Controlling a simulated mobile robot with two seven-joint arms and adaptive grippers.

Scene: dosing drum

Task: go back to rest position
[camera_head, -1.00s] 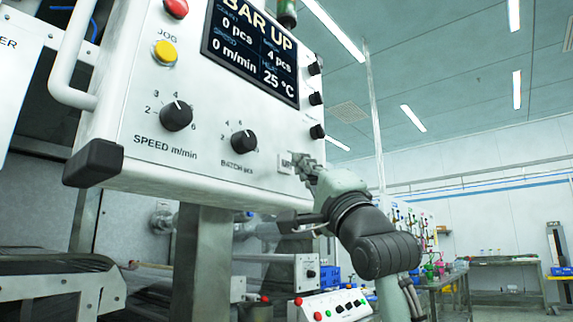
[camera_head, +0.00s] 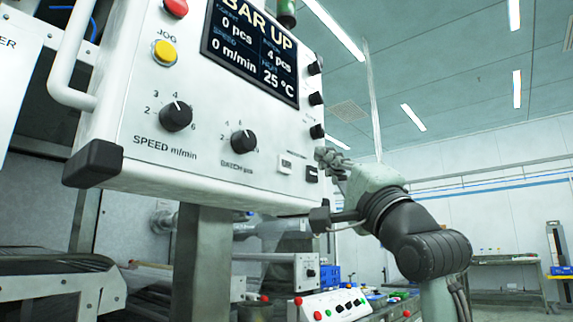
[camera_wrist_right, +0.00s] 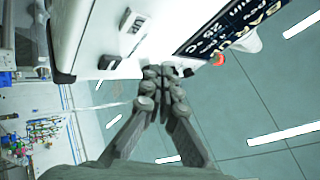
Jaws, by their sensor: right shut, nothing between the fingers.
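My right gripper (camera_head: 332,160) is shut and empty, just off the lower right edge of the white control panel (camera_head: 215,170). In the right wrist view its fingertips (camera_wrist_right: 165,72) meet in front of the panel's edge. The panel carries a speed knob (camera_head: 176,116), a batch knob (camera_head: 243,141), a yellow jog button (camera_head: 165,53), a red button (camera_head: 176,7) and a screen (camera_head: 252,48) reading BAR UP. A small white switch (camera_head: 285,164) and a dark switch (camera_head: 311,173) sit at its lower right. My left gripper is out of view.
A white box with coloured buttons (camera_head: 335,304) stands below the panel. A grey post (camera_head: 201,265) and machine parts fill the lower left. A bench (camera_head: 500,262) stands far right. The space right of my right arm looks open.

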